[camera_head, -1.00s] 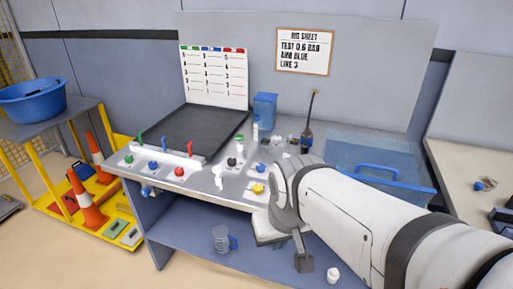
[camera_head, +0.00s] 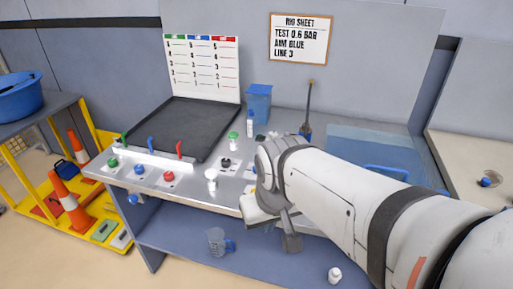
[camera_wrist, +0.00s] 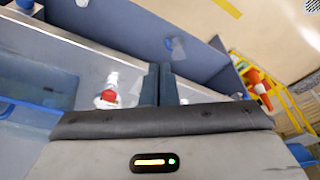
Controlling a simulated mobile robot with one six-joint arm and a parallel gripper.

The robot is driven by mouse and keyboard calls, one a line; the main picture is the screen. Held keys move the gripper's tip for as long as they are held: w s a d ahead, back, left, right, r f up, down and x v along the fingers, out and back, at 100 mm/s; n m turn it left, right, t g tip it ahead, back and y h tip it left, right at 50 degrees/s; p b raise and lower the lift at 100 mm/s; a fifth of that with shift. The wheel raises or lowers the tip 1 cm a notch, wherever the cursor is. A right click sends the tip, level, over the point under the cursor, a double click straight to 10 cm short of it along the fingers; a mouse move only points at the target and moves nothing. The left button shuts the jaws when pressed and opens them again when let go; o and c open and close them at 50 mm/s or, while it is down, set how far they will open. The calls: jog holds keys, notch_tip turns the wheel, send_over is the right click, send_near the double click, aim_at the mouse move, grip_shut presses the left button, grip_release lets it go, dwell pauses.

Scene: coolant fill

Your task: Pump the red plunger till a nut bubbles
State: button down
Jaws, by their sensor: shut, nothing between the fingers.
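My gripper (camera_wrist: 159,80) shows in the wrist view as two dark fingers pressed together, empty, above the grey bench top. A red-topped white fitting (camera_wrist: 108,97), perhaps the red plunger, is left of the fingers in that view and apart from them. In the head view my arm covers this part of the bench, and my fingertips cannot be made out. A red knob (camera_head: 168,176) stands at the bench front beside a blue knob (camera_head: 139,169) and a green knob (camera_head: 113,162). A black tray (camera_head: 185,130) lies behind them. I see no nut or bubbles clearly.
A sheet (camera_head: 300,40) reads test 0.6 bar, aim blue, line 3. A scale board (camera_head: 202,66) stands behind the tray. A clear blue tank (camera_head: 375,148) is at right. A jug (camera_head: 217,240) is on the lower shelf. A yellow cart (camera_head: 90,205) with cones is at left.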

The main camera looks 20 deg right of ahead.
jog(key=w+d+r+m+h+p, duration=0.2)
jog(key=w+d+m, duration=0.5)
jog(key=w+d, duration=0.6)
jog(key=w+r+p, duration=0.1)
jog(key=w, duration=0.2)
jog(key=shift+w+r, duration=0.15)
jog(key=shift+r, duration=0.15)
jog(key=shift+d+f, duration=0.1)
jog(key=x, duration=0.4)
jog(key=p+x, duration=0.1)
jog(key=x, duration=0.3)
jog(key=s+p+x, duration=0.1)
jog(key=x, duration=0.3)
jog(key=shift+w+a+f, duration=0.1)
jog(key=shift+a+f, duration=0.15)
jog(key=shift+f, duration=0.8)
